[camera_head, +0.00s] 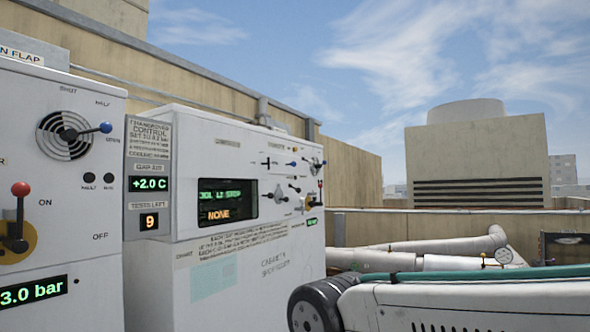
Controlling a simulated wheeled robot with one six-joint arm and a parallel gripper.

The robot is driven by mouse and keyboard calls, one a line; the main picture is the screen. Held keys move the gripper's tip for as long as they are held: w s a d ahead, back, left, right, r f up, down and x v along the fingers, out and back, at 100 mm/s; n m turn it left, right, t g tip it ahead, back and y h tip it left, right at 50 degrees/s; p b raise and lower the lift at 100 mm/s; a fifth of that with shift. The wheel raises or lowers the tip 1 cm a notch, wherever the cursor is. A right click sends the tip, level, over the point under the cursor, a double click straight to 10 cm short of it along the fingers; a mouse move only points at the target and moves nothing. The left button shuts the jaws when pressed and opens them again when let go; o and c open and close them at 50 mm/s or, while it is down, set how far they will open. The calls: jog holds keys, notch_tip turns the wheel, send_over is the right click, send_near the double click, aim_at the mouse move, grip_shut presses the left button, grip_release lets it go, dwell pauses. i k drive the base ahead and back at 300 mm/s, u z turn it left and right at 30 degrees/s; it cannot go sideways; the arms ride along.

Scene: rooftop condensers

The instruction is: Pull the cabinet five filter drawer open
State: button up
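A white cabinet (160,270) stands at the middle left with a dark display (229,201) reading "NONE" on its lower line. Small knobs and levers (283,198) sit to the right of the display. Printed text on its lower front is too small to read surely, so I cannot tell whether this is cabinet five. I cannot make out a filter drawer or its handle. My gripper is not in view.
A nearer white cabinet (90,235) at the left edge has a red-knobbed lever (20,189) and a blue-knobbed lever (105,127). A panel (148,195) reads "+2.0 C" and "9".

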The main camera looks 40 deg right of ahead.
aim_at(280, 163)
jog(key=u, duration=0.3)
jog(key=k, duration=0.25)
jog(key=z, duration=1.45)
jog(key=i, duration=0.9)
jog(key=z, duration=0.6)
jog(key=i, duration=0.95)
jog(key=u, duration=0.6)
jog(key=i, duration=0.95)
jog(key=u, duration=0.65)
